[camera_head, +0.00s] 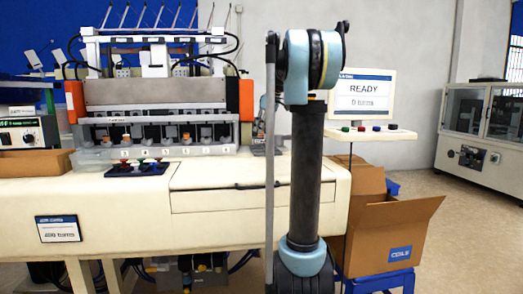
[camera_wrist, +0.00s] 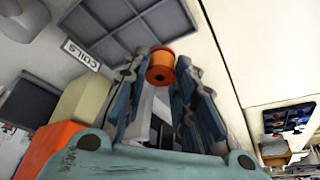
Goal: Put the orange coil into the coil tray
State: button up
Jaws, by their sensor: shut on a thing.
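In the wrist view my gripper (camera_wrist: 160,72) is shut on the orange coil (camera_wrist: 160,70), which sits between its fingertips. The tray compartments in sight look empty; the fingers and coil cover part of the tray. I cannot tell the gap between coil and tray. In the head view my gripper cannot be made out behind my arm.
The winding machine (camera_head: 155,105) stands on the cream bench (camera_head: 100,190), with a button panel (camera_head: 140,168) in front. A READY screen (camera_head: 362,95) stands right of my arm. An open cardboard box (camera_head: 385,235) is below it. A grey panel (camera_wrist: 28,100) lies left of the tray.

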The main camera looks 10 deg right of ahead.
jog(key=shift+a+f, duration=0.15)
jog(key=shift+f, duration=3.95)
jog(key=o, duration=0.9)
jog(key=shift+f, duration=0.1)
jog(key=shift+c, duration=0.2)
jog(key=v, duration=1.2)
